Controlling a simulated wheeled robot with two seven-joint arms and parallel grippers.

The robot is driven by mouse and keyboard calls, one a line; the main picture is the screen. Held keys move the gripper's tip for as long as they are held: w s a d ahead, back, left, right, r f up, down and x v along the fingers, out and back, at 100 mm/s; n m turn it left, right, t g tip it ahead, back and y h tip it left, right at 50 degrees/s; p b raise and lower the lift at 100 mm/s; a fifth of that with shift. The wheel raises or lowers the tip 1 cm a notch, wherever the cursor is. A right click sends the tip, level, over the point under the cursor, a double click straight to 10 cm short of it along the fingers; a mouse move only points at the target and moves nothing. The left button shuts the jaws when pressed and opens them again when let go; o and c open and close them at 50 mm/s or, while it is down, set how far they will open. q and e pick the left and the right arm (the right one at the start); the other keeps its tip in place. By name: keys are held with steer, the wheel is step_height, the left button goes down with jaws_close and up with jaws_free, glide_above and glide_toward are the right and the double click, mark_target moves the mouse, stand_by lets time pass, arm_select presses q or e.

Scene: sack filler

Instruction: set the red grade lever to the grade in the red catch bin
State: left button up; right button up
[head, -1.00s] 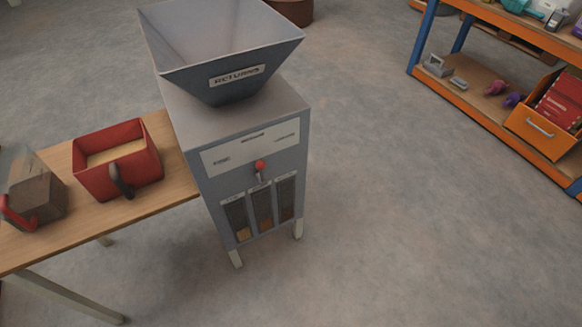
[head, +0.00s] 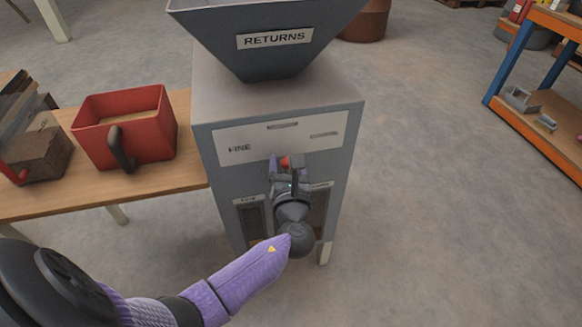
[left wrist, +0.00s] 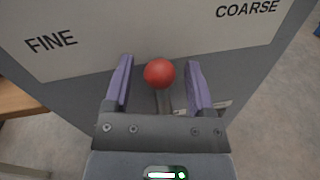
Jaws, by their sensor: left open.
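The red grade lever (left wrist: 159,73) has a round red knob on a metal stem and stands near the middle, between FINE and COARSE, in the left wrist view. In the head view its knob (head: 284,162) is mostly hidden by my gripper. My left gripper (left wrist: 159,80) is open, with a purple finger on each side of the knob and a gap to each; it also shows in the head view (head: 286,165). The red catch bin (head: 128,135) stands on the wooden table with pale, sand-coloured contents; their grain is too small to judge. My right gripper is out of view.
The grey sack filler (head: 225,190) carries a RETURNS hopper (head: 275,45) on top. Its sample windows are partly hidden by my arm. A dark box with a red handle (head: 40,155) stands left of the bin. An orange and blue shelf (head: 545,100) is at right; floor between is clear.

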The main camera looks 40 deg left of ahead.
arm_select(q)
steer(key=shift+w+a, duration=0.2)
steer(key=shift+w, duration=0.05)
jaws_close()
stand_by(1.3)
